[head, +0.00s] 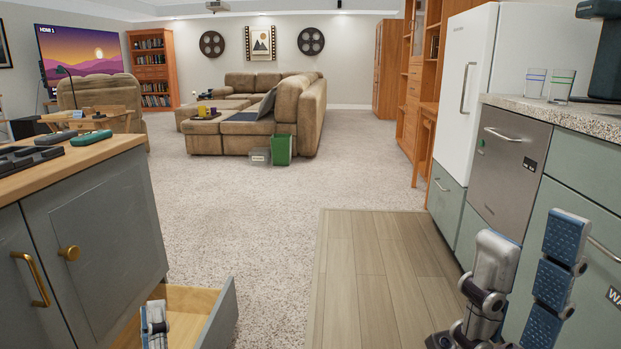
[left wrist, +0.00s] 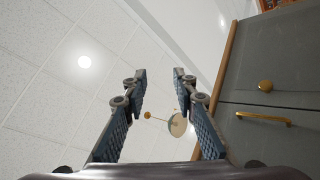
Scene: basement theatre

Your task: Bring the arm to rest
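My left gripper (head: 154,318) shows at the bottom left of the head view, in front of or over the open wooden drawer (head: 222,318); I cannot tell if it touches it. Only part of it is in that view. In the left wrist view both blue-padded fingers of this gripper (left wrist: 159,75) stand apart with nothing between them, pointing up toward the ceiling. My right gripper (head: 532,235) is at the bottom right of the head view, in front of the green-grey cabinets. Its fingers are apart, with no object between them.
A grey cabinet with a wooden top (head: 100,150) stands at the left, with dark items on it. A fridge (head: 480,90), a steel-fronted unit (head: 505,165) and a stone counter (head: 590,118) with glasses line the right. Carpet and a wood floor patch (head: 365,270) lie clear between.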

